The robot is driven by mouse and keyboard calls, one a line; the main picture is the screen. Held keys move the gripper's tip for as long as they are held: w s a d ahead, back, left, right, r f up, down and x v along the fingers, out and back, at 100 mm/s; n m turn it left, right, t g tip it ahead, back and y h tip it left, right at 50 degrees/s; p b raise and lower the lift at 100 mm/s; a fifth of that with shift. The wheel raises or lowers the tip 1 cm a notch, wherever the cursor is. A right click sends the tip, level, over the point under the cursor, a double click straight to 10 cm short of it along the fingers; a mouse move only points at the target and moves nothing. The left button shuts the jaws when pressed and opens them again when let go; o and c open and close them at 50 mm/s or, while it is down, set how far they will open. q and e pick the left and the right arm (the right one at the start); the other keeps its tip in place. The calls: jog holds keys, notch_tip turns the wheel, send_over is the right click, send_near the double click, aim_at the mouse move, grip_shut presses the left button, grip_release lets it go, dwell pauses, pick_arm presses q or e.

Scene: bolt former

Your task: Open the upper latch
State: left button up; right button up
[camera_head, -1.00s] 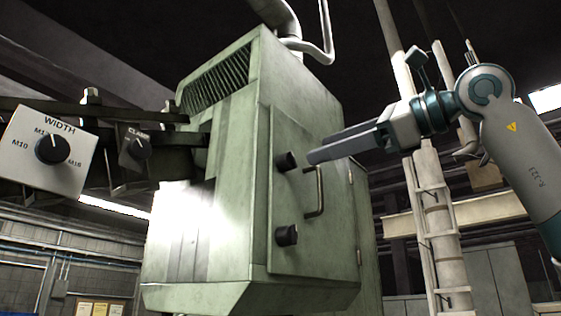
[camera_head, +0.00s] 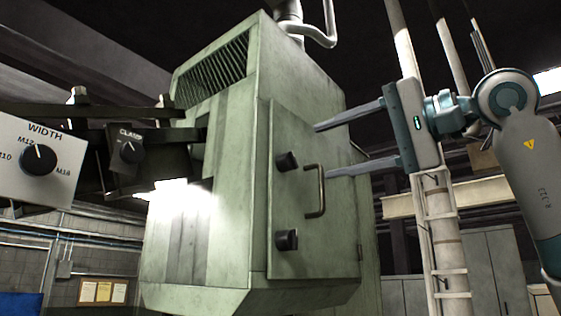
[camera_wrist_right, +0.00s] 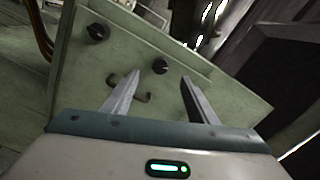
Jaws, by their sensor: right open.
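The upper latch (camera_head: 287,161) is a dark round knob at the upper left of a green cabinet door (camera_head: 300,225). A matching lower latch (camera_head: 286,239) sits below it, and a bent handle (camera_head: 320,190) is fixed between them, to the right. My right gripper (camera_head: 324,150) is open and empty, to the right of the upper latch and apart from it, with its fingers pointing left. In the right wrist view, the upper latch (camera_wrist_right: 160,66) appears between and beyond the fingertips (camera_wrist_right: 160,78). The lower latch (camera_wrist_right: 97,32) is farther left. My left gripper is out of view.
The green machine housing (camera_head: 215,130) fills the middle. A WIDTH dial panel (camera_head: 38,160) and a CLAMP dial (camera_head: 131,151) stick out at the left. A pale column with a ladder (camera_head: 440,240) stands behind my right arm. Open air lies before the door.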

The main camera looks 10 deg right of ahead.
aim_at(295, 159)
jog(key=shift+w+a, duration=0.1)
jog(key=x, duration=0.8)
jog(key=shift+w+a+p, duration=0.15)
jog(key=shift+w+p, duration=0.05)
jog(key=shift+p, duration=0.15)
jog(key=shift+s+n, duration=0.1)
jog(key=shift+n, duration=0.5)
jog(key=shift+n+p, duration=0.45)
jog(key=shift+n, duration=0.65)
jog(key=n, duration=0.4)
jog(key=shift+s, duration=0.1)
jog(key=shift+c, duration=0.3)
